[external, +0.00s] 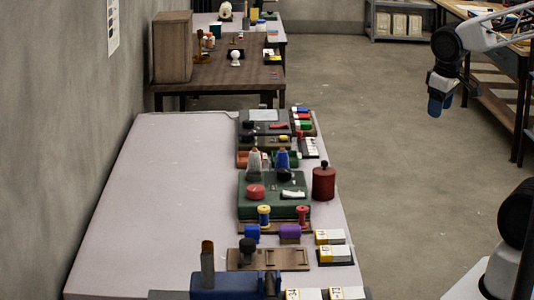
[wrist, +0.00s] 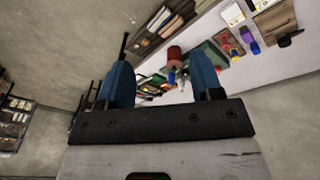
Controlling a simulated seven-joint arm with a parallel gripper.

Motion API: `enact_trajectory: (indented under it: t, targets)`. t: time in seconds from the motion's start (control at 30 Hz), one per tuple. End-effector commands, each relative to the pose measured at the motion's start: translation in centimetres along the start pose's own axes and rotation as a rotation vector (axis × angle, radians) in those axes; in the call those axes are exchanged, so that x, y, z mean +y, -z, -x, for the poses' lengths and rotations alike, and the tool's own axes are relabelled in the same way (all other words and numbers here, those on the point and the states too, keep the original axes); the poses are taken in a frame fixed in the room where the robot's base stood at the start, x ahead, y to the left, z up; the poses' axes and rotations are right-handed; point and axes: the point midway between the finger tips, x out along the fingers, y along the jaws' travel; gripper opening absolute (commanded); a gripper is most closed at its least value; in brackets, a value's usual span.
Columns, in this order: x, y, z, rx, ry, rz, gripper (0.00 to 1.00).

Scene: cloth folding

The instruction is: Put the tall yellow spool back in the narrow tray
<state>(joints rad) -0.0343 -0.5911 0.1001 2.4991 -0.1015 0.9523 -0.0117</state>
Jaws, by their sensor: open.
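I cannot tell which of these is the narrow tray. My gripper (external: 440,102) hangs in the air right of the table, far from the spool. In the wrist view my gripper (wrist: 162,82) has its blue fingers wide apart, with nothing between them.
A red spool (external: 302,214), a blue block (external: 252,233) and a purple block (external: 290,232) stand close to the yellow spool. A green case (external: 248,205) and dark red canister (external: 323,183) are behind. The table's left side (external: 150,210) is clear.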

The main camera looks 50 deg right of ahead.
Motion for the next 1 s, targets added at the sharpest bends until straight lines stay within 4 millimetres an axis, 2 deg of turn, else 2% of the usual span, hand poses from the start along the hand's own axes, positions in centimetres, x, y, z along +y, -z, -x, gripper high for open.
enact_trajectory:
  t: [0.1,0.23,1.0]
  targets:
    - [0.0,-1.1,0.8,0.032,0.04,-0.081,0.6]
    - [-0.1,-1.6,1.0,0.047,0.062,-0.121,0.6]
    - [-0.1,-1.7,1.1,0.049,0.065,-0.126,0.6]
